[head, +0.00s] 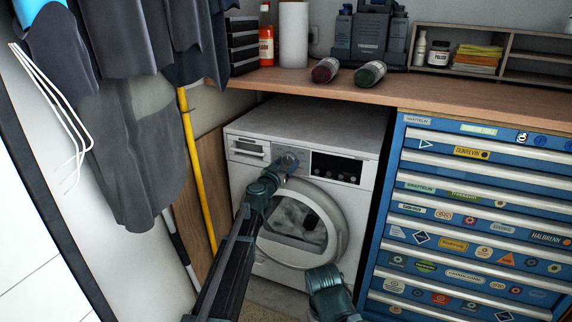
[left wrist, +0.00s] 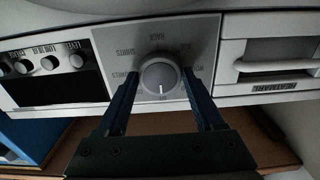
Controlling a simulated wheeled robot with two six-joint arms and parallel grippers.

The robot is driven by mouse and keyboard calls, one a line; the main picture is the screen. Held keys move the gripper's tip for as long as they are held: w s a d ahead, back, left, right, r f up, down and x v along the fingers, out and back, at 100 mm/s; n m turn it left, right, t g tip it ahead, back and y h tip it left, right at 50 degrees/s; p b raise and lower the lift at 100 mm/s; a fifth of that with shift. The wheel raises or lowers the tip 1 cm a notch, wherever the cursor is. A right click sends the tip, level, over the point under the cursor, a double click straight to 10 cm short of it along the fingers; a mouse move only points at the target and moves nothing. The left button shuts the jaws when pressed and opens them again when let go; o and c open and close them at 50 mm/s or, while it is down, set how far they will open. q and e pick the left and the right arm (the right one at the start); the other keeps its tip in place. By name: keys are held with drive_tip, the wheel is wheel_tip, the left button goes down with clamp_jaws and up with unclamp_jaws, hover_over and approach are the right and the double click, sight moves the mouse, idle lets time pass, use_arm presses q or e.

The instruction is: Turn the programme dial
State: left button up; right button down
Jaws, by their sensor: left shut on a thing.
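The white washing machine (head: 250,175) stands under the wooden worktop, its round door closed. Its grey programme dial (head: 290,159) is on the front panel, between the drawer at left and the dark display at right. In the left wrist view the round dial (left wrist: 160,76) shows a white pointer mark toward the bottom of the picture, with printed labels around it. My left gripper (head: 281,167) is at the panel, its two fingers on either side of the dial, shut on it. Its fingertips partly cover the dial in the head view. My right gripper is not visible.
A blue tool chest (head: 396,215) with stickers stands close at the right. A yellow pole (head: 194,160) and hanging dark clothes (head: 125,150) are at the left.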

use_arm(q)
drive_tip(key=shift+n, duration=0.3)
drive_tip(key=n, duration=0.3)
drive_tip(key=shift+n, duration=2.6)
drive_tip(key=o, duration=1.4)
